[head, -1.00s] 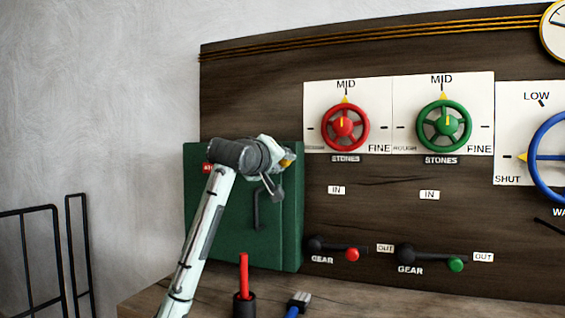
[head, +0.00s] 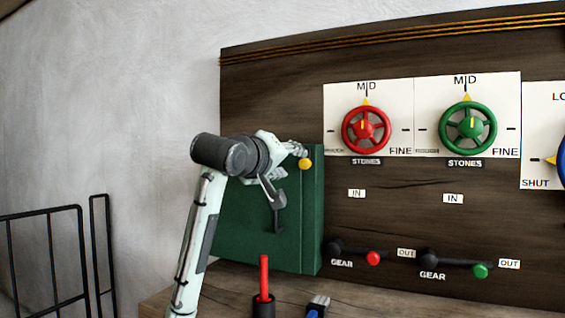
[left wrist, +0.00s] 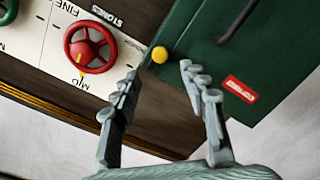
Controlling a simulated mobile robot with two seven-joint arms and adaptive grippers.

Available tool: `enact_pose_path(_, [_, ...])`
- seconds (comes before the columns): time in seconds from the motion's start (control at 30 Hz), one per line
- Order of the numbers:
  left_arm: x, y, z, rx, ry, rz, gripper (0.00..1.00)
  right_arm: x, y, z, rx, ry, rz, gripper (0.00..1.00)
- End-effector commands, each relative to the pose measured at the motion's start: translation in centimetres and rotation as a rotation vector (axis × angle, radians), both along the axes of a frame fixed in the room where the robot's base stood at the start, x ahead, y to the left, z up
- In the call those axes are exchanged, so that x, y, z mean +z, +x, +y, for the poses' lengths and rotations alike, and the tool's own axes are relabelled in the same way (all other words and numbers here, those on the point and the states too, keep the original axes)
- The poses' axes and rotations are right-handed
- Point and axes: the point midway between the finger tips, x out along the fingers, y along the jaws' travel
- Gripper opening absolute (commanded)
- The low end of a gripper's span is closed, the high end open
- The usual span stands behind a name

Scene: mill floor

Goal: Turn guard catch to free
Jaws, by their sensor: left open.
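The guard is a green box (head: 307,225) on the left end of the dark panel. A small round yellow knob, apparently its catch (head: 305,163), sits near its upper right edge. The catch also shows in the left wrist view (left wrist: 160,54). My left gripper (head: 288,167) is in front of the box's upper part, open and empty. In the left wrist view its fingertips (left wrist: 159,76) stand apart, with the catch seen between and just beyond them. I cannot tell any contact. The arm hides the box's upper left part in the head view. My right gripper is not in view.
A dark handle (left wrist: 238,20) and a red label (left wrist: 240,90) are on the box. Red (head: 366,128) and green (head: 468,128) handwheels and two gear levers are to its right. A red rod in a black holder (head: 263,303) and a brush (head: 317,305) are below.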

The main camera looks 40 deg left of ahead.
Motion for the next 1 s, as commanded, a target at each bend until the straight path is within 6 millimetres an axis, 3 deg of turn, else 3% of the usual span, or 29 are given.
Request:
enact_pose_path(0.1, [0.2, -1.9, -0.5, 0.001, 0.002, -0.002, 0.44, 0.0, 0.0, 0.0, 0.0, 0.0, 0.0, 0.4])
enact_pose_path(0.3, [0.3, -3.2, -0.8, 0.0, 0.001, 0.002, 0.44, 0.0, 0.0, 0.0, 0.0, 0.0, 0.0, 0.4])
enact_pose_path(1.0, [0.3, -3.3, -0.8, 0.001, 0.001, 0.001, 0.44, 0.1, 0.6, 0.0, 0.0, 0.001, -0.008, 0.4])
